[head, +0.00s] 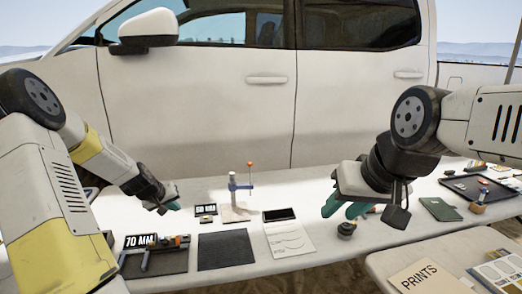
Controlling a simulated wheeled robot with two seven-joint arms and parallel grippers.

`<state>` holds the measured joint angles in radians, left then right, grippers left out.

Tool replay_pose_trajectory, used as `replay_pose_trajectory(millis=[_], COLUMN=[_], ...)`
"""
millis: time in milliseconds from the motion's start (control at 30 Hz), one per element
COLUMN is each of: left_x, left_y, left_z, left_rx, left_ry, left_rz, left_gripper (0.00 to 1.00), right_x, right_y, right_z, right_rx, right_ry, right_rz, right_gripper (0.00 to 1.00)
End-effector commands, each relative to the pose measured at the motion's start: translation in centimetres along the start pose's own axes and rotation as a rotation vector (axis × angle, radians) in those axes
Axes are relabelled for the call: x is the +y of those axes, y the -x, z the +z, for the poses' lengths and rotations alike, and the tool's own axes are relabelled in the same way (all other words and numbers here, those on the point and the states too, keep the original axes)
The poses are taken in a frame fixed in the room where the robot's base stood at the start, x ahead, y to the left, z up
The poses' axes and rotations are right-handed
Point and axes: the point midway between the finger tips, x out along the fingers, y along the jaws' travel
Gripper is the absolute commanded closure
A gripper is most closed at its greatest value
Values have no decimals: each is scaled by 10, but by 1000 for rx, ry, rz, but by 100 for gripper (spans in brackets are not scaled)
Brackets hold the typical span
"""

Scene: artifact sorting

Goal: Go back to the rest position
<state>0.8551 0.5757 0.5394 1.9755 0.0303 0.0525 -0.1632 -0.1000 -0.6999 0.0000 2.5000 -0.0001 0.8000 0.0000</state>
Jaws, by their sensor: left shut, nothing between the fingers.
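My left gripper (170,206) hangs over the left part of the white table (300,262), its dark and teal fingers shut and empty. It is above and behind the black "70 MM" sign (141,240). My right gripper (362,212) is over the right part of the table, with its teal fingers apart and nothing seen between them. A small dark round item (346,229) sits just below the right fingers. Part of the table behind this gripper is hidden.
A small stand (233,188) with an orange-topped rod rises mid-table. A dark mat (225,250), a phone-like item (279,214) and a white sheet (290,240) lie in front. A black tray (463,195) and green book (439,209) are at right. A white truck (200,110) stands behind.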

Motion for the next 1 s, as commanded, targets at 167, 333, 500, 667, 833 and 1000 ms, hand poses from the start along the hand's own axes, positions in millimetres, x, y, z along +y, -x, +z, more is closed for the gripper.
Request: replay_pose_trajectory(millis=[167, 333, 500, 667, 833, 1000], left_x=[70, 118, 150, 165, 166, 163], left_y=[73, 148, 223, 287, 333, 353], left_z=[17, 44, 81, 126, 172, 198], left_rx=[-66, -100, -109, -109, -116, -125], left_ry=[-178, -290, -363, -401, -420, -427], left_rz=[-39, -71, -81, -58, -7, 31], left_gripper=[100, 100, 100, 100, 100, 100], right_x=[0, 0, 0, 0, 0, 0], right_y=[0, 0, 0, 0, 0, 0], right_z=[0, 0, 0, 0, 0, 0], right_rx=[0, 0, 0, 0, 0, 0], right_ry=[0, 0, 0, 0, 0, 0], right_rz=[0, 0, 0, 0, 0, 0], right_gripper=[64, 64, 64, 64, 64, 64])
